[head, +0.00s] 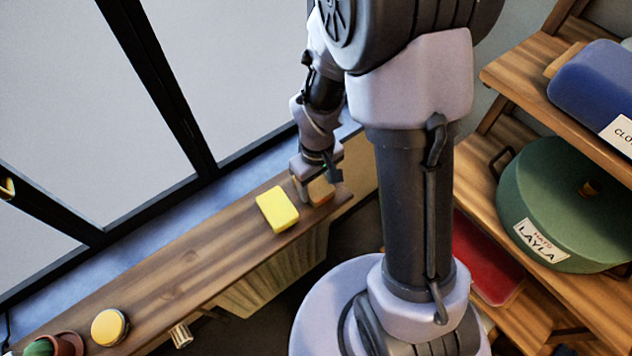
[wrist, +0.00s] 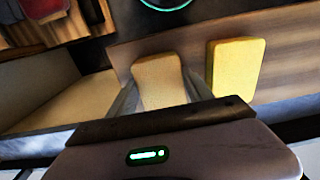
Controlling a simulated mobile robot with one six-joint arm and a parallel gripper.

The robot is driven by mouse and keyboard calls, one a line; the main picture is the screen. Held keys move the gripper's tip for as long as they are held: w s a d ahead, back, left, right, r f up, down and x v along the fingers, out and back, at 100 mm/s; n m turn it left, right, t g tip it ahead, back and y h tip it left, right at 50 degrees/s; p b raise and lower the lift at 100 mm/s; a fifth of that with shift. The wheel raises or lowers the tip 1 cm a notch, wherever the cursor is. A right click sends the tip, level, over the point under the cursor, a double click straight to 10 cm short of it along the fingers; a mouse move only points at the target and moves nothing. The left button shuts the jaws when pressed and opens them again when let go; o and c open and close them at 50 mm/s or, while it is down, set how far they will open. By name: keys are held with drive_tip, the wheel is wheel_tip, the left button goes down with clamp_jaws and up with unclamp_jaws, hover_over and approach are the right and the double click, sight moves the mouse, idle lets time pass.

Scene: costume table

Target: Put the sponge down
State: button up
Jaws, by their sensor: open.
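A tan, waisted sponge (wrist: 160,80) lies on the wooden tabletop between the fingers of my gripper (wrist: 158,98) in the wrist view. My gripper is open, with one finger on each side of the sponge; I cannot tell whether either touches it. In the head view my gripper (head: 318,186) is low over the table's far right end. The sponge (head: 321,197) shows there as a small orange-brown patch, partly hidden by the fingers.
A yellow block (head: 278,210) lies close beside the sponge. A round yellow-topped thing (head: 109,327) and a potted cactus (head: 62,344) stand at the table's near left end. The wooden tabletop (head: 190,258) between is clear. Shelves with a green hat box (head: 570,195) stand at right.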

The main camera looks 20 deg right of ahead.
drive_tip(key=o, duration=0.4)
drive_tip(key=shift+c, duration=0.2)
wheel_tip(320, 180, up, 16)
drive_tip(key=m+p, duration=0.1)
drive_tip(key=p, duration=0.5)
wheel_tip(320, 180, up, 10)
drive_tip(key=f+m+t+y, duration=0.1)
drive_tip(key=m+t, duration=0.2)
drive_tip(key=m, duration=0.1)
hover_over(315, 187)
drive_tip(key=s+a, duration=0.2)
drive_tip(key=s, duration=0.3)
drive_tip(key=s+a+r+m+t+y, duration=0.1)
drive_tip(key=s+r+m+t, duration=0.1)
drive_tip(key=s+r, duration=0.4)
drive_tip(key=shift+s+a+m+t+b, duration=0.15)
drive_tip(key=shift+a+m+t+b, duration=0.15)
drive_tip(key=shift+a+m+t, duration=0.15)
wheel_tip(315, 187, down, 3)
drive_tip(key=b, duration=0.2)
drive_tip(key=shift+d+r+b, duration=0.1)
drive_tip(key=shift+b, duration=0.25)
